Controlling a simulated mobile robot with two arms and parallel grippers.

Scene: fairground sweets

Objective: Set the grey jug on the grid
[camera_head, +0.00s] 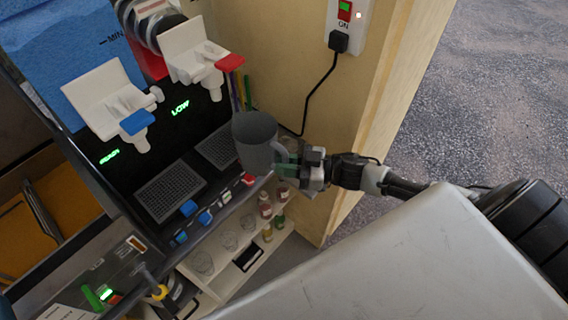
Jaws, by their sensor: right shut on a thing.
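The grey jug (254,136) is upright with its open top showing, and its handle points right. My right gripper (295,163) is shut on the jug at its handle side. The jug is in front of the right end of the right grid (216,146) and hides part of it. I cannot tell whether the jug touches the grid. A second, similar dark grid (170,191) lies to the left and is bare. My left gripper is not in view.
Above the grids hang white taps, one with a blue lever (137,122), one with a red lever (230,63). Blue and red buttons line the machine's front edge. Below, a shelf (236,272) holds glasses and small bottles. A wooden panel (290,60) with a plugged-in cord stands behind.

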